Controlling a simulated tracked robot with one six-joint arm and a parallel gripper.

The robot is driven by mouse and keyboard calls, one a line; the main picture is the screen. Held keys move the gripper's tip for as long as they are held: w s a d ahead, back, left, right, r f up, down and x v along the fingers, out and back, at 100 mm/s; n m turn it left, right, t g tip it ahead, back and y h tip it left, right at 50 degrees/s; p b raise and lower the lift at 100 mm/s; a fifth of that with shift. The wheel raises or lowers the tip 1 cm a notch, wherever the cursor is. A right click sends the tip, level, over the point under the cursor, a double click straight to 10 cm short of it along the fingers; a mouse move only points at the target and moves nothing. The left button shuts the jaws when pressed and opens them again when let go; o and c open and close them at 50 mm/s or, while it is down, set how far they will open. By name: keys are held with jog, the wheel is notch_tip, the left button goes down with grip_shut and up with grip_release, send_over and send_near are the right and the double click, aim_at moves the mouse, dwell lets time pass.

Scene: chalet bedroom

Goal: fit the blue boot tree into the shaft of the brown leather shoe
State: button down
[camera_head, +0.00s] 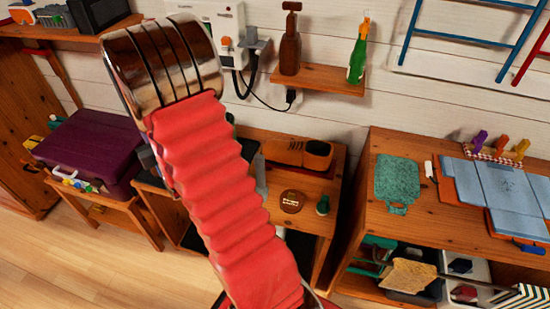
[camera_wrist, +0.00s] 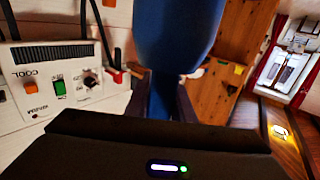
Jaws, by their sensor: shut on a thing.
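The blue boot tree (camera_wrist: 176,32) fills the upper middle of the wrist view, its wide part up and its narrow blue stem down between my fingers. My gripper (camera_wrist: 165,92) is shut on that stem. The brown leather shoe (camera_head: 285,152) lies on the small wooden table in the head view, its dark-rimmed opening at the right end. The shoe looks empty, though the inside is hard to see. In the head view my arm's red sleeve and metal cuff hide my gripper and the boot tree. The shoe is not recognisable in the wrist view.
A round brown tin (camera_head: 291,201) and a small green-topped thing (camera_head: 323,205) stand in front of the shoe. A wall shelf (camera_head: 330,80) above holds a brown bottle-shaped thing and a green bottle. A white control box (camera_wrist: 55,85) is close at left in the wrist view.

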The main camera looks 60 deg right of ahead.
jog(key=s+d+r+m+g+h, duration=0.25)
jog(key=s+d+h, duration=0.2)
jog(key=d, duration=0.45)
jog(key=s+d+r+m+g+h, duration=0.1)
jog(key=s+d+m+g+h, duration=0.3)
jog(key=d, duration=0.5)
jog(key=s+d+r+m+g+h, duration=0.1)
jog(key=s+d+m+g, duration=0.4)
jog(key=s, duration=0.4)
jog(key=s+d+r+m+g+h, duration=0.1)
jog(key=s+d+m+g, duration=0.1)
jog(key=s+d+g, duration=0.5)
jog(key=s+a+f+m+g+y, duration=0.1)
jog(key=s+m+g+y, duration=0.7)
jog(key=s, duration=1.1)
jog(key=s+a+f+m+g+y, duration=0.5)
jog(key=a+f+m+g+y, duration=0.1)
jog(key=a+f+m+g, duration=0.1)
notch_tip(320, 180, down, 2)
jog(key=shift+s+a+f, duration=0.1)
jog(key=shift+s+a, duration=0.1)
jog(key=shift+a, duration=0.45)
jog(key=shift+g, duration=0.25)
